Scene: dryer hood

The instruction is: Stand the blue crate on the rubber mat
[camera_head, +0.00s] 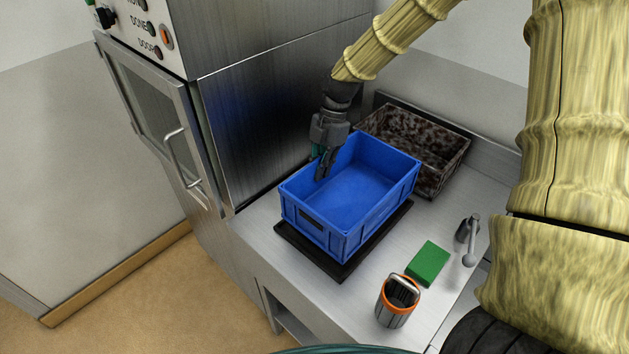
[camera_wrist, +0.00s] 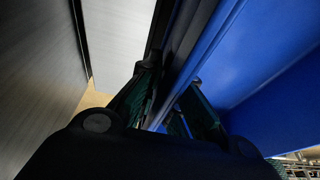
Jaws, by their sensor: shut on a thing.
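The blue crate (camera_head: 345,190) is upright and empty on or just above the black rubber mat (camera_head: 312,254), which shows along its front and right edges. I cannot tell whether the crate's base touches the mat. My gripper (camera_head: 322,165) is at the crate's far left wall and shut on its rim, one finger inside. In the wrist view the crate's blue wall (camera_wrist: 215,55) runs between the fingers of my gripper (camera_wrist: 165,100).
A dark, rusty-looking crate (camera_head: 425,140) stands behind. A green block (camera_head: 428,264), an orange-rimmed container (camera_head: 397,302) and a grey metal fitting (camera_head: 468,238) are to the right on the steel counter (camera_head: 265,215). The steel machine (camera_head: 260,120) rises close at left.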

